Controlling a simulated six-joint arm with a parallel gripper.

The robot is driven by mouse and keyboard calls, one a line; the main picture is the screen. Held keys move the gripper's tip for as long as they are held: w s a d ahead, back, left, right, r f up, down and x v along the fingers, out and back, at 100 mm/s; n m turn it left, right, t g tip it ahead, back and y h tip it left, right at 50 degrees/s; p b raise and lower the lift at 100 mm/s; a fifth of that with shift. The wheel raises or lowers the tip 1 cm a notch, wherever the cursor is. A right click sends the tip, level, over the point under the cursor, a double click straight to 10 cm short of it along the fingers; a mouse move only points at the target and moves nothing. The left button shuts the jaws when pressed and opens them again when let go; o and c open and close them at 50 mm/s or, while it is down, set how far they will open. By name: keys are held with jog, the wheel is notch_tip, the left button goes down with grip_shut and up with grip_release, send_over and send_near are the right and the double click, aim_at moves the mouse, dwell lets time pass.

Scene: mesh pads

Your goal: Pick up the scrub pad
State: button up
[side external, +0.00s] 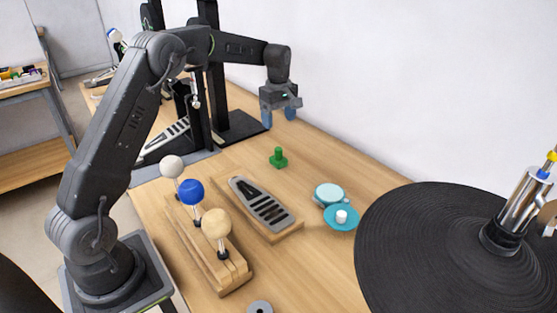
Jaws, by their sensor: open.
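My gripper (279,118) is open and empty, its blue fingers pointing down, held above the back of the wooden table near the white wall. Nothing is between the fingers. No item is plainly marked as the scrub pad. A pale blue round pad (329,193) lies on the table to the right of the middle. A teal disc with a white knob (341,218) lies right in front of it, and the two overlap in the picture. Both are in front of my gripper and to its right. A small green knobbed piece (278,158) stands closer below my gripper.
A slotted grey plate on a wooden board (262,203) lies mid-table. A wooden rack (207,245) holds white, blue and tan balls on posts. A large black ridged disc (425,245) fills the right. A grey ring (260,307) lies in front. Black uprights (216,90) stand behind.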

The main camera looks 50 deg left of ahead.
aim_at(279, 149)
jog(key=f, duration=1.4)
jog(key=shift+w+a+f, duration=0.15)
jog(key=shift+a+f, duration=0.05)
jog(key=shift+f, duration=0.05)
jog(key=shift+c, duration=0.2)
jog(key=c, duration=1)
jog(key=shift+o, duration=0.2)
jog(key=shift+r, duration=0.15)
jog(key=shift+r, duration=0.65)
notch_tip(279, 149, up, 3)
jog(key=shift+f, duration=0.15)
jog(key=s+a+r, duration=0.6)
jog(key=s+a, duration=0.2)
jog(key=shift+s+r, duration=0.2)
jog(key=shift+r, duration=0.15)
